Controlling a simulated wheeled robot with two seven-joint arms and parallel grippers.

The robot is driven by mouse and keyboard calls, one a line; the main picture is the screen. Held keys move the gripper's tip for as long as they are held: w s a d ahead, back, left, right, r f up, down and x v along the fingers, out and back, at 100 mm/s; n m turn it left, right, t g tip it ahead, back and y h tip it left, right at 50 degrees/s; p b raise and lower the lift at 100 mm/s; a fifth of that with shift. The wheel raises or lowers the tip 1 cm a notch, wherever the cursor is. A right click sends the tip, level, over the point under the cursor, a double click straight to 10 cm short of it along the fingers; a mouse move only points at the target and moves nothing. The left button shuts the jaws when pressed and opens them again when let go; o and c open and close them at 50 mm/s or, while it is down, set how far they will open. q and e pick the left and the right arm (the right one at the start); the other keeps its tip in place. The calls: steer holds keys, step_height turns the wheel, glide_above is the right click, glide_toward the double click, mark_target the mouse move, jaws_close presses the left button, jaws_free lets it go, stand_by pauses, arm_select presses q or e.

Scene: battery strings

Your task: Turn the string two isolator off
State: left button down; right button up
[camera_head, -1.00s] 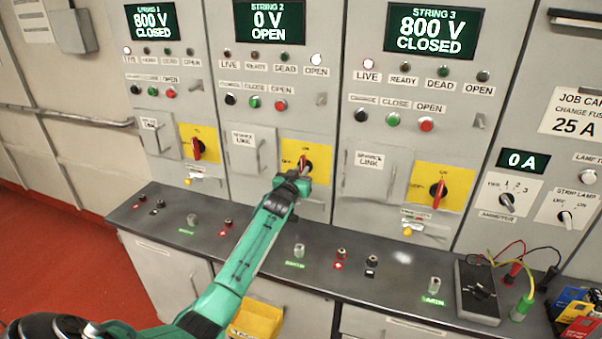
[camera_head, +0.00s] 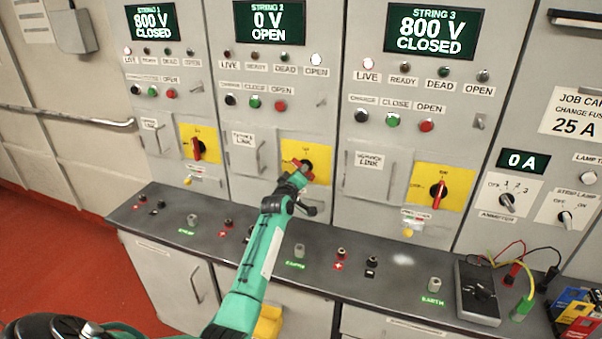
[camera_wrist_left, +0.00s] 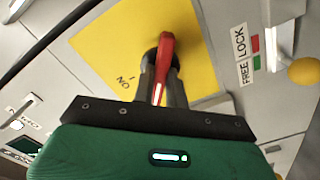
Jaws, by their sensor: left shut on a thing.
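The string two isolator is a red handle (camera_wrist_left: 165,54) on a yellow plate (camera_head: 318,150) in the middle panel. My left gripper (camera_wrist_left: 171,88) is shut on this handle, with one finger on each side of it in the left wrist view. In the head view my left gripper (camera_head: 298,170) covers much of the handle, which looks slanted; its exact angle is hard to tell. The string 2 display (camera_head: 269,22) reads 0 V OPEN, and the white OPEN lamp (camera_head: 316,60) is lit. My right gripper is not in view.
The string 1 isolator (camera_head: 198,149) and string 3 isolator (camera_head: 438,194) have upright red handles; both displays read 800 V CLOSED. A dark ledge (camera_head: 400,275) with terminals runs below the panels. A black meter box with leads (camera_head: 477,295) sits at the right.

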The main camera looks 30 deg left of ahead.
arm_select(q)
steer(key=shift+n+p, duration=0.55)
steer(key=shift+n, duration=3.25)
steer(key=c, duration=1.4)
jaws_free()
steer(key=shift+c, duration=0.2)
